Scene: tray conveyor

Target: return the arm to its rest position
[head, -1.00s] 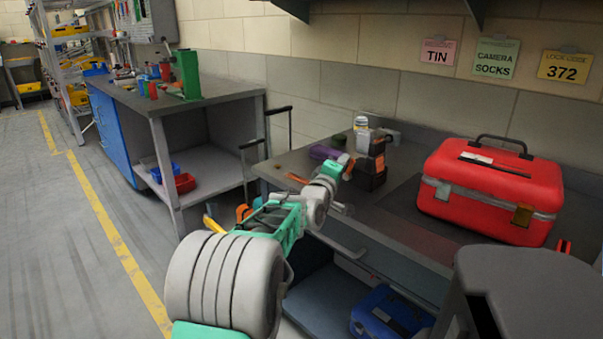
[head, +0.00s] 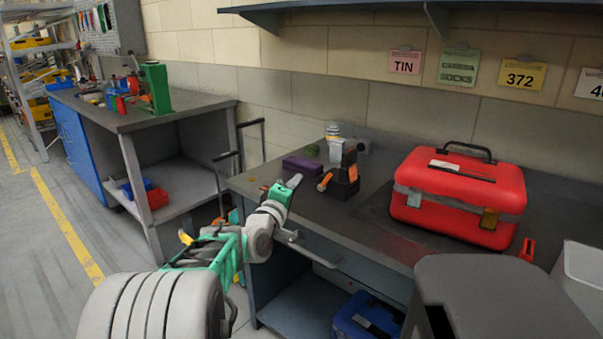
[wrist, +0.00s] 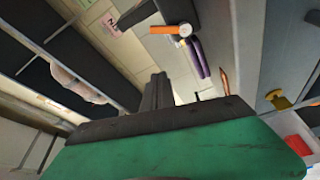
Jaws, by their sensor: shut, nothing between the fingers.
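My gripper (head: 292,182) is at the end of my arm, over the left front part of the dark workbench (head: 384,235) in the head view. Its fingers are together with nothing between them. In the wrist view the closed fingers (wrist: 157,92) point up the picture, and the scene appears tilted. A purple box (head: 302,165) and a dark block stack with an orange part (head: 346,180) stand just beyond my gripper on the bench. I cannot see any contact between my gripper and them.
A red toolbox (head: 459,198) stands on the bench at right. A blue case (head: 366,318) lies on the lower shelf. Another bench (head: 150,116) with a green vise stands at left. Floor is open at far left.

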